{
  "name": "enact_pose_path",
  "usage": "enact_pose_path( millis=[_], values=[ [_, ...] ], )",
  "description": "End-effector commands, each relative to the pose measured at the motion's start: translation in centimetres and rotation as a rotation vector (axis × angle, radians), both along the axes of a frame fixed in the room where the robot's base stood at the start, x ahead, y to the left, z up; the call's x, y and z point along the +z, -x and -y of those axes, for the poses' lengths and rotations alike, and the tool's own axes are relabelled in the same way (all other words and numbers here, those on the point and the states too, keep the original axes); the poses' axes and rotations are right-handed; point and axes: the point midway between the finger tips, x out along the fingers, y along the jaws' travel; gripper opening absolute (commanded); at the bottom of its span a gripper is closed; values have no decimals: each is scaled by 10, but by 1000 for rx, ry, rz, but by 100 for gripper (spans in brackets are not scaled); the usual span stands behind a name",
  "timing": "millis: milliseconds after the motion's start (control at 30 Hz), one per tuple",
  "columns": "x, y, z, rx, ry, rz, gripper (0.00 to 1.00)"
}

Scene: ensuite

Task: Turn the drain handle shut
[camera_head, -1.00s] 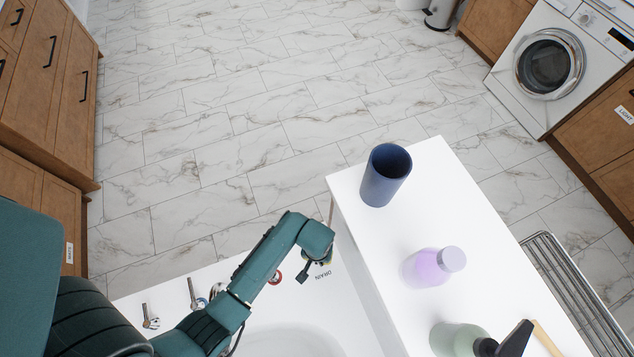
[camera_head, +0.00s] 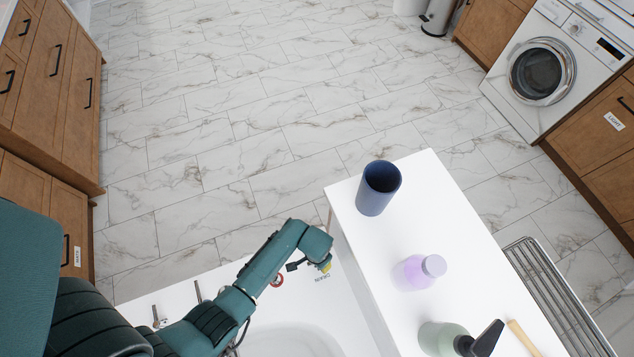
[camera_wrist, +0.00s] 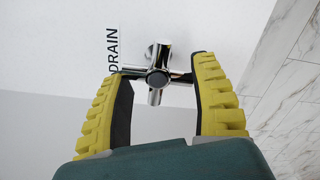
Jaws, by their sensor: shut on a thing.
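The drain handle (camera_wrist: 158,78) is a chrome cross-shaped knob on the white tub rim, beside the printed word DRAIN (camera_wrist: 114,50) in the wrist view. My gripper (camera_wrist: 163,72) has its yellow-padded fingers on both sides of the handle and is shut on it, with the cross arms between the fingertips. In the head view my gripper (camera_head: 326,267) points down at the rim beside the DRAIN label (camera_head: 316,277), and my wrist hides the handle there.
A white counter (camera_head: 400,235) stands just right of my gripper, bearing a blue cup (camera_head: 378,188), a purple bottle (camera_head: 415,272) and a green bottle (camera_head: 440,338). A red-ringed fitting (camera_head: 277,280) and chrome taps (camera_head: 198,291) sit left along the rim.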

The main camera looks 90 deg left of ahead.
Motion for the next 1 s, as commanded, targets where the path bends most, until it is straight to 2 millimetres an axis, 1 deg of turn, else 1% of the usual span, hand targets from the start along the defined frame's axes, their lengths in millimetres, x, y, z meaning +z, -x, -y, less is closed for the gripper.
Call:
enact_pose_path(
  millis=[33, 433, 467, 500, 600, 867, 967, 1000],
  values=[
    [-1, 2, 4, -11, 9, -5, 28],
    [-3, 3, 5, -17, 12, -7, 27],
    [-3, 3, 5, -17, 13, -8, 67],
    [-3, 3, 5, -16, 13, -8, 75],
    [-2, 2, 4, -15, 11, -6, 93],
    [-1, 1, 3, -13, 7, -3, 93],
    [5, 1, 2, -13, 4, -2, 93],
    [10, 1, 2, -13, 4, -2, 93]
  ],
)
